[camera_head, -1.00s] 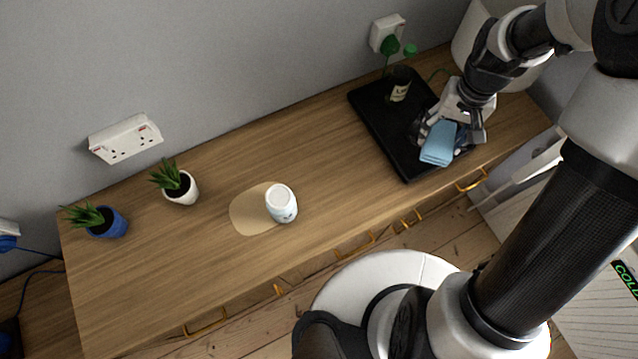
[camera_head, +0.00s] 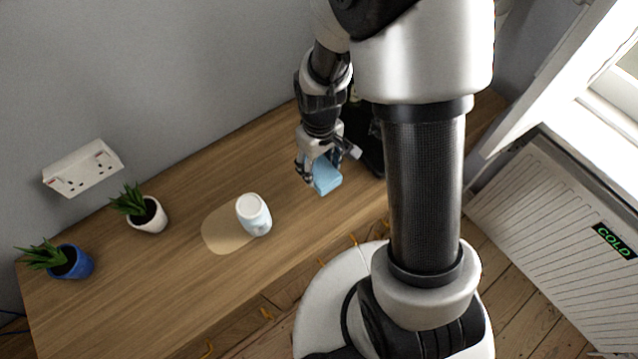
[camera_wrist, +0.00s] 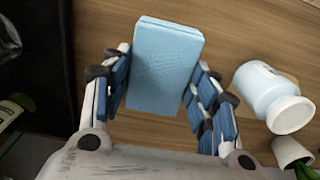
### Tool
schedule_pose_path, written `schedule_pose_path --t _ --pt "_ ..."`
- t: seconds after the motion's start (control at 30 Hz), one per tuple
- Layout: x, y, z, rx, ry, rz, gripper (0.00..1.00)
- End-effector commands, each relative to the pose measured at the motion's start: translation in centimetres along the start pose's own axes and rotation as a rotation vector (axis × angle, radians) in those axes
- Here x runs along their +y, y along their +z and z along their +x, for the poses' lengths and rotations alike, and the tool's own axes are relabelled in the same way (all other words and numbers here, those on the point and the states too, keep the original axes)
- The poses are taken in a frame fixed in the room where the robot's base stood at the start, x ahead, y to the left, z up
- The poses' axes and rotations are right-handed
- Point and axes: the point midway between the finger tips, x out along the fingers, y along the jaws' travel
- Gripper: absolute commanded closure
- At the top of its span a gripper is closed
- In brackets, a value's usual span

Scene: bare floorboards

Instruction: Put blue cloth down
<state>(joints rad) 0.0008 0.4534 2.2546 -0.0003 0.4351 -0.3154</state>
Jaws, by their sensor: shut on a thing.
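The blue cloth (camera_head: 327,178) is a light blue, folded, block-like piece. My gripper (camera_head: 330,165) is shut on it and holds it over the wooden desk, to the right of the white cup-like container. In the wrist view the blue cloth (camera_wrist: 163,65) sits between the two fingers of my gripper (camera_wrist: 160,88), with wood behind it. I cannot tell how high above the desk it is.
A white container (camera_head: 254,215) stands by a pale spill-like patch (camera_head: 222,230) on the desk (camera_head: 170,275). Plants in a white pot (camera_head: 150,216) and a blue pot (camera_head: 72,262) are at left. A black tray (camera_head: 366,150) is partly hidden behind my arm.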

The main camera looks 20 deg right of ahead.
Motion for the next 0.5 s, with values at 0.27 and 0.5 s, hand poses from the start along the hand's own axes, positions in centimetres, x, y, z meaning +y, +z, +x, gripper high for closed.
schedule_pose_path --t 0.27,0.5 --pt "0.0 -0.1 3.3 0.001 0.0 0.001 0.71" --pt "0.0 0.0 6.5 -0.001 0.0 0.001 0.71"
